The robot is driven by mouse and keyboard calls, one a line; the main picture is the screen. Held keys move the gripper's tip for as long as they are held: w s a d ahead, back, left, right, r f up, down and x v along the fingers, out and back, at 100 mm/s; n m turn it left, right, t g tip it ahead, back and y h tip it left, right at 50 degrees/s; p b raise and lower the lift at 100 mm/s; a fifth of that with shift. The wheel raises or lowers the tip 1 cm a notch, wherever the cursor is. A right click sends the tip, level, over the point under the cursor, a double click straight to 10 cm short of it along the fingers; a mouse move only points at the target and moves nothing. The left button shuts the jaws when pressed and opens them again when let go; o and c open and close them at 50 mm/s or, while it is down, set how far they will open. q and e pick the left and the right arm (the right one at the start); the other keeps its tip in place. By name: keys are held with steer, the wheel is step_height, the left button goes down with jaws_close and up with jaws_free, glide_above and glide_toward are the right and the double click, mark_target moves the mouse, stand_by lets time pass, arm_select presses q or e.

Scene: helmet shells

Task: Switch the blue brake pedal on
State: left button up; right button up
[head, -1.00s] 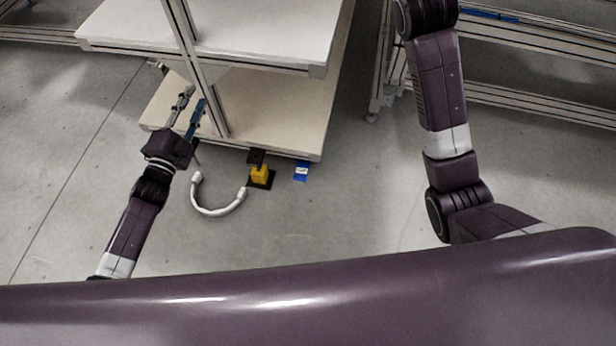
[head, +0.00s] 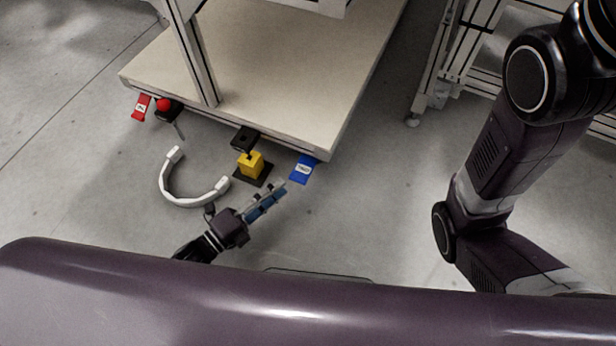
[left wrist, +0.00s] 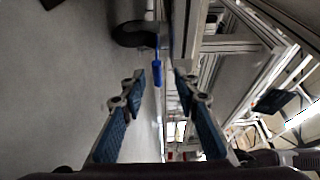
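The blue brake pedal (head: 303,168) sticks out low from the front edge of the cart's lower shelf, right of the yellow block. In the left wrist view the blue pedal (left wrist: 157,72) shows as a thin, nearly edge-on strip between the fingertips, farther off. My left gripper (head: 277,194) is low over the floor, just in front and left of the pedal, its fingers pointing at it. The fingers are apart with nothing between them, and I see no contact with the pedal. My right gripper is out of view; only my right arm shows.
The cart's lower shelf (head: 270,75) lies just behind the pedal. A yellow block (head: 251,164) on a black base and a white curved handle (head: 190,197) are to the left. A red pedal (head: 142,106) and red knob (head: 163,104) are farther left. Floor right of the pedal is clear.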

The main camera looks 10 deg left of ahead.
mark_target(299, 175)
arm_select(q)
steer(key=b+x, duration=0.1)
steer(key=x, duration=0.1)
steer(key=b+x, duration=0.1)
steer(key=x, duration=0.1)
steer(key=b+x, duration=0.1)
steer(key=x, duration=0.1)
steer(key=shift+d+f, duration=0.25)
steer(key=shift+f, duration=0.1)
steer(key=shift+w+d+r+b, duration=0.1)
steer(key=shift+w+d+b, duration=0.2)
steer(key=shift+w+d, duration=0.2)
jaws_close()
